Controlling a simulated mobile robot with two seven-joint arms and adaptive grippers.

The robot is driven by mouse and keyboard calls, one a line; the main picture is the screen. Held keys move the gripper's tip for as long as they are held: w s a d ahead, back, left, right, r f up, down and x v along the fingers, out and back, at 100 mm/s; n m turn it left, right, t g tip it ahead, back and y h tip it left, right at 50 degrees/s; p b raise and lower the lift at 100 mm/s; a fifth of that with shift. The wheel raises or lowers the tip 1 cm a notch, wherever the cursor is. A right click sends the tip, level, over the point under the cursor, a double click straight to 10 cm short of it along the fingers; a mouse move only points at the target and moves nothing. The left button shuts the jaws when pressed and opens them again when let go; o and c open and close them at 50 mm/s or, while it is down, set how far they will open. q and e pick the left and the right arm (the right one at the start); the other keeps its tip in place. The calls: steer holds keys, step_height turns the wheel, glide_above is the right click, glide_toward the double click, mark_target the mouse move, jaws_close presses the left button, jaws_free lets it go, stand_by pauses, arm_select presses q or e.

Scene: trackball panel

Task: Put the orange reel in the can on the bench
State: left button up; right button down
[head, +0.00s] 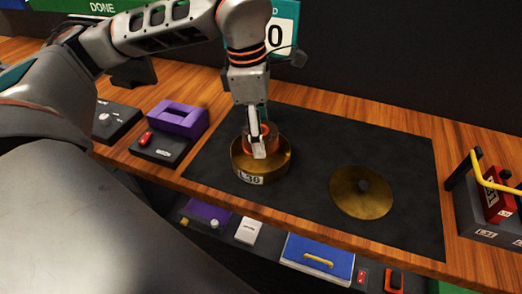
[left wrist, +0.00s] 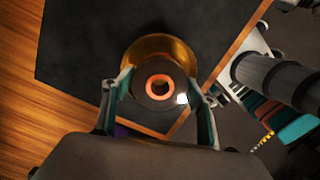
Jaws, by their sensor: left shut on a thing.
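The orange reel (head: 270,133) is in my left gripper (head: 258,145), which points down over the brass can (head: 262,170) on the bench. The can carries a label reading L-30 or similar. The reel's lower part is hidden behind the can's rim and the fingers. In the left wrist view the reel shows as an orange ring (left wrist: 158,88) with a dark face between the two fingers (left wrist: 160,100), in front of the can's rim (left wrist: 160,45). I cannot tell whether the reel touches the can's bottom. My right gripper is not in view.
A brass lid-like disc (head: 361,192) lies on the dark mat (head: 330,135), right of the can. A purple device (head: 178,119) stands at left, a rack with a yellow handle (head: 490,183) at right. Drawers or boxes sit below the bench's front edge. The mat's back is clear.

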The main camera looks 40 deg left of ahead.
mark_target(262, 161)
arm_select(q)
steer(key=shift+f, duration=2.85)
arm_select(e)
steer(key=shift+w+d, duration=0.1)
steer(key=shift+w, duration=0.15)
arm_select(q)
steer(key=shift+b, duration=0.3)
steer(key=shift+f, duration=0.15)
steer(key=o, duration=0.9)
steer(key=shift+c, duration=0.2)
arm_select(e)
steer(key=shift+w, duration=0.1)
